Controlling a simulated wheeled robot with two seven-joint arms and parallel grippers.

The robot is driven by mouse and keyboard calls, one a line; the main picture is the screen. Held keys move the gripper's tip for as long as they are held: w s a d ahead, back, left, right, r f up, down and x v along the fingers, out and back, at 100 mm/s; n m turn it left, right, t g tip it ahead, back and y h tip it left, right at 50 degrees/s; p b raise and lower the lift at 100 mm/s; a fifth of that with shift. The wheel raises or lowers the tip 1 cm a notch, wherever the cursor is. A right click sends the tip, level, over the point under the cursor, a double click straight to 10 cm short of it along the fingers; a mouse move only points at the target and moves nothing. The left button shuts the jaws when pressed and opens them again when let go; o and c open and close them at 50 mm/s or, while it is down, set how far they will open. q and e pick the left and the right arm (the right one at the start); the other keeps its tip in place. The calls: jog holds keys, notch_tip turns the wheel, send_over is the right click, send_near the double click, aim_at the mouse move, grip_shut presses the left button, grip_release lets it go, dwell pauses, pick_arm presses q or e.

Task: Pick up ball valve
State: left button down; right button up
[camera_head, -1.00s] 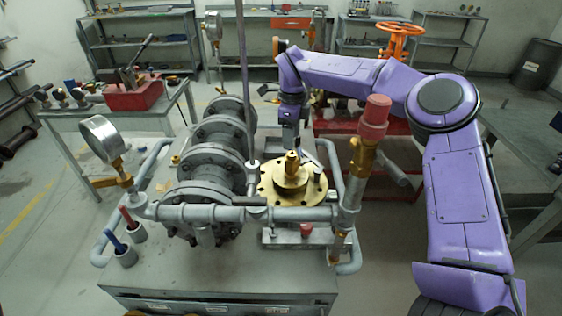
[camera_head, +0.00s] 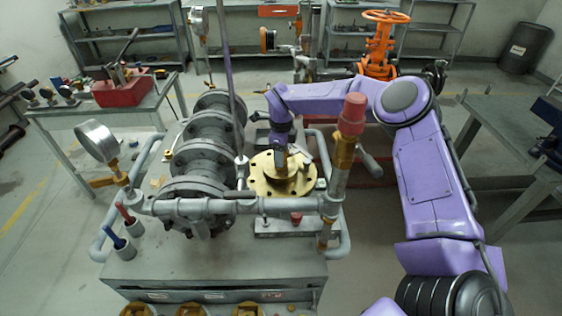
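A round brass flange (camera_head: 265,187) lies flat on the grey work table. In the head view a small brass fitting stands at its centre, mostly hidden by my gripper; I cannot tell whether it is the ball valve. My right gripper (camera_head: 281,164), on the purple arm from the right, points down over the flange's middle at the fitting. Its fingers are small and overlap the brass, so their opening and any contact are unclear. My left gripper is out of view.
A grey pipe (camera_head: 235,206) crosses in front of the flange. A vertical pipe with a red cap (camera_head: 352,113) stands to its right, and dark flanged pipework (camera_head: 198,165) to its left. An orange gate valve (camera_head: 378,45) stands behind.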

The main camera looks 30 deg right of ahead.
grip_shut()
jog(key=shift+w, duration=0.15)
jog(key=shift+r, duration=0.6)
notch_tip(320, 180, up, 31)
jog(key=p, duration=0.5)
jog(key=shift+r+p, duration=0.2)
jog(key=shift+p, duration=0.1)
